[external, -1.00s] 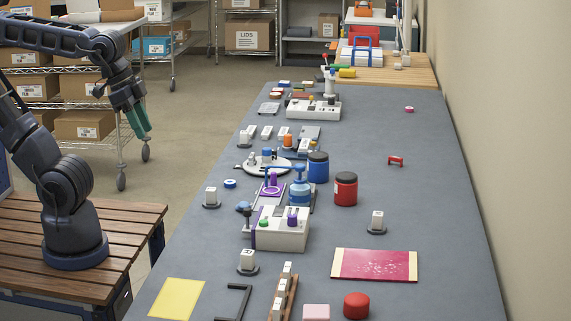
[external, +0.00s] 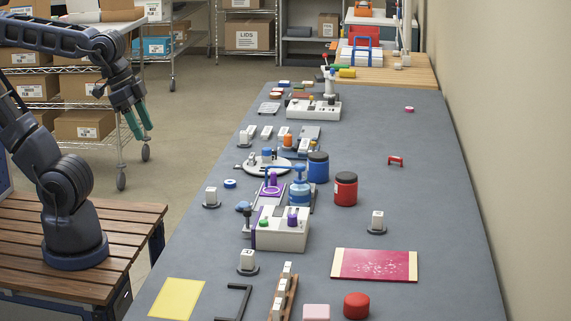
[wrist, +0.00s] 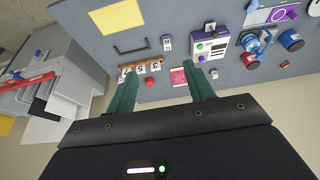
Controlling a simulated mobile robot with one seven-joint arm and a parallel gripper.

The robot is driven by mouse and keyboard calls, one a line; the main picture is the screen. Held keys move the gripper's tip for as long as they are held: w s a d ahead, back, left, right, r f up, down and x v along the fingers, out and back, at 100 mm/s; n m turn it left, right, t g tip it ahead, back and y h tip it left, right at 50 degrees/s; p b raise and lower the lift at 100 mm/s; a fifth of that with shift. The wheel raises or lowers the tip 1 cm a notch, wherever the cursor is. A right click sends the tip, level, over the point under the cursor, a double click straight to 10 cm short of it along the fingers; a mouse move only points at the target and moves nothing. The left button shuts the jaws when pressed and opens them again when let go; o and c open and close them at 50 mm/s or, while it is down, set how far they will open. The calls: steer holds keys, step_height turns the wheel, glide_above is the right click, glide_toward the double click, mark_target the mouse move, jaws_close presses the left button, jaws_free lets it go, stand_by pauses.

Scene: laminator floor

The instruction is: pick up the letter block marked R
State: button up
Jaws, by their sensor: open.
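In the wrist view a white block with a dark mark (wrist: 167,43) shows beyond my fingers. My gripper (external: 143,132) is open and empty, raised left of the table and apart from every block. Its two teal fingers are spread in the wrist view (wrist: 165,73).
A magenta panel (external: 375,265) lies front right. The table's right side is mostly clear.

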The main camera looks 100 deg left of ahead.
steer(key=shift+w, duration=0.1)
steer(key=n+g+h, duration=0.5)
steer(key=n, duration=1.2)
glide_above(248, 251)
steer(key=w+a, duration=0.1)
steer(key=a, duration=0.2)
step_height(248, 251, down, 24)
steer(key=x, duration=0.4)
steer(key=shift+f, duration=0.45)
steer(key=shift+y, duration=0.3)
steer(key=shift+s+x, duration=0.15)
steer(key=shift+x, duration=1.2)
steer(key=shift+s+x, duration=0.2)
steer(key=shift+x, duration=1.15)
steer(key=shift+a, duration=0.1)
jaws_close()
